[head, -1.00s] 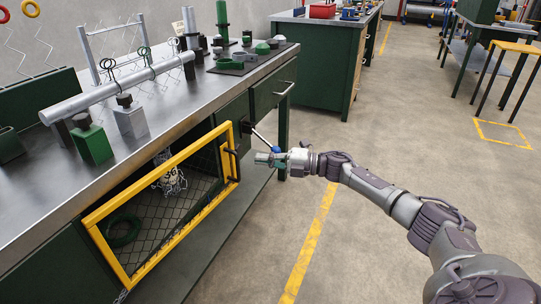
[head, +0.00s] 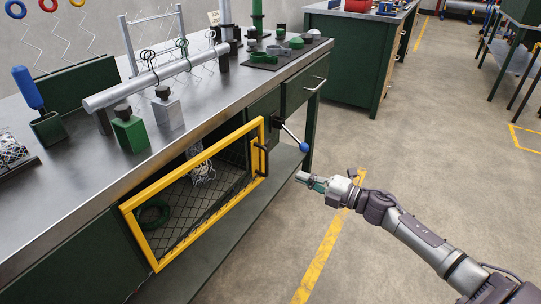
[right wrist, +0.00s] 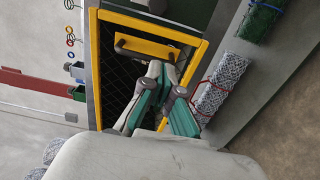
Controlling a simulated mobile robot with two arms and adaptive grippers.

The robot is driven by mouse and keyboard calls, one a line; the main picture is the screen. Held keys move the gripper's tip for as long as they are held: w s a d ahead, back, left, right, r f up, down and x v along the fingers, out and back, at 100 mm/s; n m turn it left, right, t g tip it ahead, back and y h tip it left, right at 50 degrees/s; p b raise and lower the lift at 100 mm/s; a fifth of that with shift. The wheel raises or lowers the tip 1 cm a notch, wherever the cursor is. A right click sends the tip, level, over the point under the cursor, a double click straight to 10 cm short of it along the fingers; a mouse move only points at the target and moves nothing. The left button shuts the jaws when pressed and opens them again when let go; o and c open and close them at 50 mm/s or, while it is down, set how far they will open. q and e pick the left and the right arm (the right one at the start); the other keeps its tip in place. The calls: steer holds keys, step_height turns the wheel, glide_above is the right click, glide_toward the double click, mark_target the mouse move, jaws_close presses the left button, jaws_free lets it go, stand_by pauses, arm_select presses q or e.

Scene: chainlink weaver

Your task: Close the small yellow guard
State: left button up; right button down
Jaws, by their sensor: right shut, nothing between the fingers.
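The small guard (head: 201,227) is a yellow frame with black mesh on the front of the green workbench. A dark handle (head: 260,158) is at its right end. How far the guard stands from its opening is hard to tell. My right gripper (head: 301,178) is shut and empty, apart from the guard, to the right of and below its handle end. In the right wrist view the shut fingers (right wrist: 166,103) overlap the picture of the yellow frame (right wrist: 198,65) and mesh; contact is not clear there. My left gripper is not in view.
A lever with a blue knob (head: 304,147) sticks out just right of the guard, above my gripper. Steel-topped workbench (head: 75,184) carries fixtures. A green ring (head: 153,217) and a chain bundle (head: 203,172) show behind the mesh. The floor (head: 400,160) to the right is clear.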

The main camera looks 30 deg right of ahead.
steer(key=s+h, duration=0.1)
steer(key=s, duration=0.1)
steer(key=b, duration=0.1)
glide_toward(261, 157)
steer(key=shift+m+t, duration=0.4)
steer(key=x, duration=0.7)
steer(key=shift+w+a+f, duration=0.1)
steer(key=shift+a+f, duration=0.1)
steer(key=shift+f, duration=0.1)
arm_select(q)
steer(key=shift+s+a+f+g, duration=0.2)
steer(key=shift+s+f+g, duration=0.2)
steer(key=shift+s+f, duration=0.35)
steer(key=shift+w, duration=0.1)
